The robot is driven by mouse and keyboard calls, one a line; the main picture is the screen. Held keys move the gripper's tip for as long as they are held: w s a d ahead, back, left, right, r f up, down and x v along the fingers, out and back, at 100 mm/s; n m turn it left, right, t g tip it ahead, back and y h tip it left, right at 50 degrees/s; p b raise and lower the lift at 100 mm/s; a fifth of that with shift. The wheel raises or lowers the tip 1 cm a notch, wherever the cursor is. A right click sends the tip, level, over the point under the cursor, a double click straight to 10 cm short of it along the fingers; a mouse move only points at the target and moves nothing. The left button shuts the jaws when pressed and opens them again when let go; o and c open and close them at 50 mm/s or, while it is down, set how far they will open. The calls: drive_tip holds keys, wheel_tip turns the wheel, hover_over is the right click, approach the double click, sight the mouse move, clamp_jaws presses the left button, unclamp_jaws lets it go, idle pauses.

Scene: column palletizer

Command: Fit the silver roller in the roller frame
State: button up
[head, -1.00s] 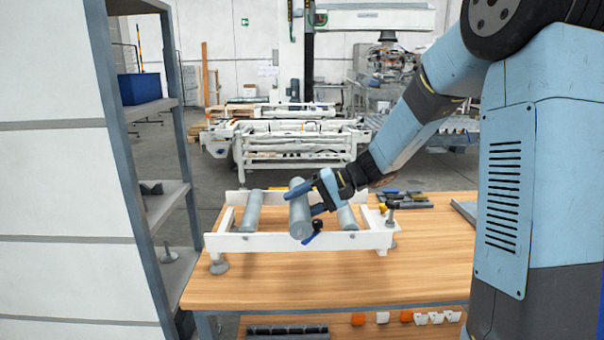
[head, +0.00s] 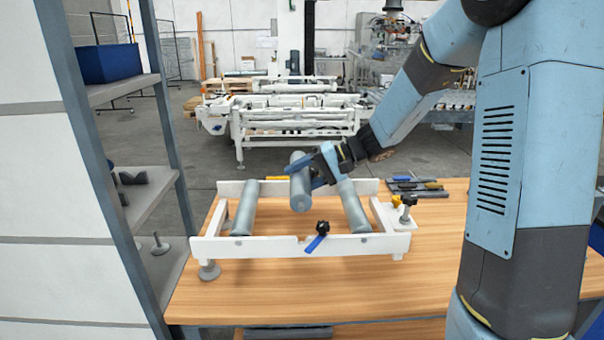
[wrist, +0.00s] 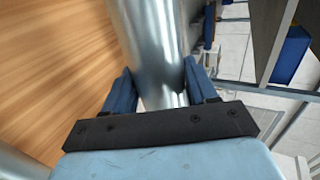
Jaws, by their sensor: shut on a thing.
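The silver roller (head: 300,182) is held in my gripper (head: 322,168), whose blue fingers close around it from the right. In the wrist view the shiny roller (wrist: 152,50) runs between the two blue fingers (wrist: 162,92). The roller is tilted in the head view, its near end lower, and hangs above the middle of the white roller frame (head: 270,246). The frame stands on the wooden table with one roller (head: 244,208) fitted at left and another (head: 354,206) at right. A black knob with a blue lever (head: 318,236) sits on the frame's front rail, near a notch.
Dark tools (head: 416,188) lie on the table (head: 300,294) behind the frame's right end. A grey shelf rack with a blue bin (head: 104,63) stands close at left.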

drive_tip(key=shift+s+a+f, duration=0.1)
drive_tip(key=shift+f, duration=1.35)
drive_tip(key=shift+s+a+f, duration=0.1)
drive_tip(key=shift+f, duration=1.35)
drive_tip(key=shift+w, duration=0.1)
drive_tip(key=shift+d+r, duration=0.15)
drive_tip(key=shift+d, duration=0.05)
drive_tip(key=shift+f, duration=1.2)
drive_tip(key=o, duration=1.6)
drive_tip(key=shift+d, duration=0.1)
drive_tip(key=v, duration=1.3)
drive_tip(key=shift+d, duration=0.4)
